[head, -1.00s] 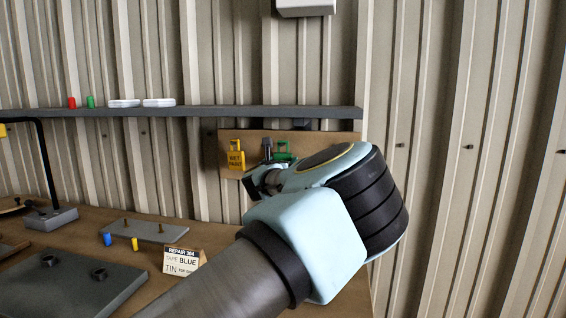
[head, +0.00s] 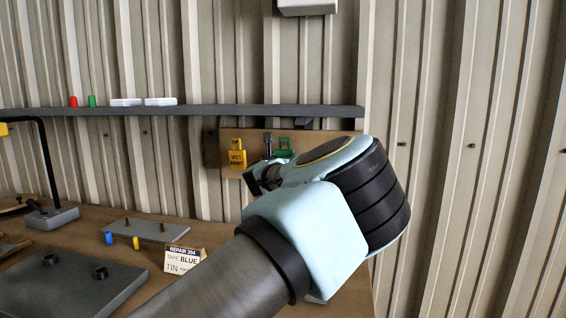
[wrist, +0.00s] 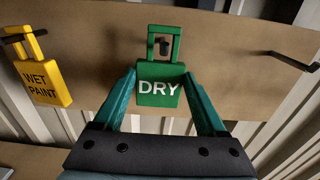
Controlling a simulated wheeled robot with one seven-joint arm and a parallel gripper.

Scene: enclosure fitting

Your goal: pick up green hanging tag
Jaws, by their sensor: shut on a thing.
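The green hanging tag (wrist: 159,88), marked DRY, is in the middle of the wrist view. A dark peg shows inside its open top loop, in front of the brown board. My gripper (wrist: 159,88) is shut on the tag, with one teal finger at each side edge. In the head view the green tag (head: 285,148) shows only in part above my wrist, which hides its lower portion and most of my gripper (head: 262,178).
A yellow WET PAINT tag (wrist: 40,80) hangs on a peg to the left on the same board (wrist: 225,70). An empty hook (wrist: 292,58) is at the right. A grey shelf (head: 200,111) runs above the board. A workbench with plates and a card (head: 183,260) is below.

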